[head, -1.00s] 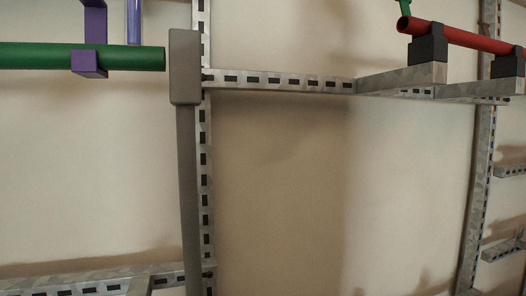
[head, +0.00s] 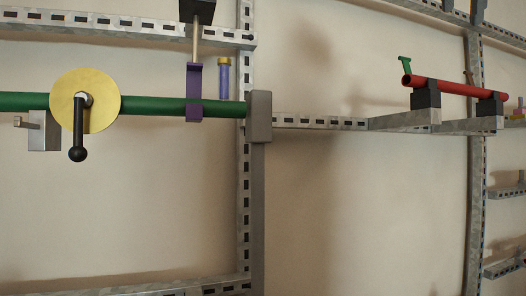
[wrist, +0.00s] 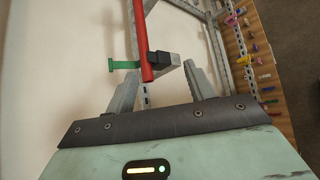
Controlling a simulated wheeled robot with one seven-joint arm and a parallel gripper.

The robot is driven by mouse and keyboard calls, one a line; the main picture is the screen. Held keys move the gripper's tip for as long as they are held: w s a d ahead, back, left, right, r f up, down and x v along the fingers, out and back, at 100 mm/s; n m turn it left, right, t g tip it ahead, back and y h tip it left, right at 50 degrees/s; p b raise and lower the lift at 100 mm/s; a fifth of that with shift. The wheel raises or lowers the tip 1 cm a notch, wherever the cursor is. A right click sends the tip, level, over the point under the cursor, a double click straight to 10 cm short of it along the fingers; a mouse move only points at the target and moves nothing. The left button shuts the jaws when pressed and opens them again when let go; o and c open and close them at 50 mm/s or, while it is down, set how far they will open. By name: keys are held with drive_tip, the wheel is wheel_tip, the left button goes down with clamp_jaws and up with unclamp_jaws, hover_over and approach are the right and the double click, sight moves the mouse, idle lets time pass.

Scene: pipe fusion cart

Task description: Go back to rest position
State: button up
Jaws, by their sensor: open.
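My gripper (wrist: 160,70) shows in the wrist view with its two grey fingers apart and nothing gripped between them. Beyond the fingers a red pipe (wrist: 141,36) runs away from me, with a dark block (wrist: 159,59) under it and a green piece (wrist: 124,65) at its near end. I cannot tell the exact gap between fingers and pipe. In the head view my gripper is not visible. The red pipe (head: 445,86) lies there on two black blocks on the right-hand rail.
At left in the head view, a green pipe (head: 150,104) carries a yellow disc (head: 106,90) with a black handle (head: 78,130) and a purple clamp (head: 195,108). A grey upright (head: 260,118) stands at its end. The wrist view shows a wooden board (wrist: 262,80) with several coloured pieces.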

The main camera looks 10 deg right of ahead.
drive_tip(key=w+a+f+y+b, duration=0.2)
drive_tip(key=w+a+f, duration=0.2)
drive_tip(key=a+f, duration=0.55)
drive_tip(key=w+a+f+g+y+b, duration=0.1)
drive_tip(key=w+a+f+y+b, duration=0.25)
drive_tip(key=f, duration=1.05)
drive_tip(key=w+a+f+y+b, duration=0.15)
drive_tip(key=w+a+f, duration=0.25)
drive_tip(key=a+f, duration=0.6)
drive_tip(key=s+a+f+m+g+y+b, duration=0.1)
drive_tip(key=s+a+f, duration=0.2)
drive_tip(key=f, duration=0.5)
drive_tip(key=s+a+f+g+y+b, duration=0.1)
drive_tip(key=s+a+f, duration=0.1)
drive_tip(key=f, duration=0.5)
drive_tip(key=s+a+f+m+g+y+b, duration=0.1)
drive_tip(key=s+a+f, duration=0.2)
drive_tip(key=f, duration=0.5)
drive_tip(key=s+f+m+g+b, duration=0.3)
drive_tip(key=s+f+m, duration=0.2)
drive_tip(key=s+f, duration=1.1)
wheel_tip(320, 180, down, 3)
drive_tip(key=shift+s+r+g, duration=0.15)
drive_tip(key=shift+s+g, duration=0.05)
drive_tip(key=shift+g, duration=0.1)
